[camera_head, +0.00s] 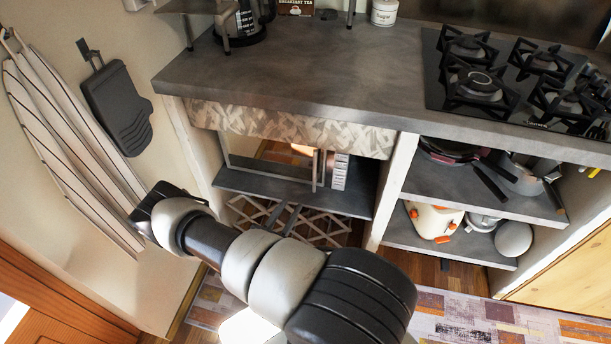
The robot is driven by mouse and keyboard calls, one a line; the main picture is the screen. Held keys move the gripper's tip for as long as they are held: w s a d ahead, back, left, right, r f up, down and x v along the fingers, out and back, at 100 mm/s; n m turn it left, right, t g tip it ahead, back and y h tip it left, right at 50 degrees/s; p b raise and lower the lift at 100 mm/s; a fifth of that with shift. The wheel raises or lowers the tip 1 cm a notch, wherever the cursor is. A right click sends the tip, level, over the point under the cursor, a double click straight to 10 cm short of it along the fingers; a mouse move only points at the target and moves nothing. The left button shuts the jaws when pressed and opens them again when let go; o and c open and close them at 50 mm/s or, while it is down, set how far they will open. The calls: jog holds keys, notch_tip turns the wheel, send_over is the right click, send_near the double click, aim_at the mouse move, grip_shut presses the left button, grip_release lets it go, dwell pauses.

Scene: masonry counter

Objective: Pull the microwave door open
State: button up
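The microwave stands on a dark shelf under the counter, left of centre, with its control panel (340,171) on the right. Its door (268,166) has a pale metal frame and a glossy pane and looks shut. An upright bar handle (318,170) is at the door's right side. My gripper (286,208) shows as two dark fingers just below and in front of the door, left of the handle. The fingers look apart with nothing between them. The rest of the gripper is hidden behind my arm, and I see no contact with the handle.
A patterned board (290,128) hangs over the microwave's top. A lattice rack (320,232) is below its shelf. A gas hob (520,85) sits on the counter.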

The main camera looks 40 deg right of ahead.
aim_at(314, 169)
jog(key=b+x, duration=0.2)
jog(key=x, duration=1.5)
jog(key=shift+d+b, duration=0.15)
jog(key=shift+b, duration=0.15)
grip_shut()
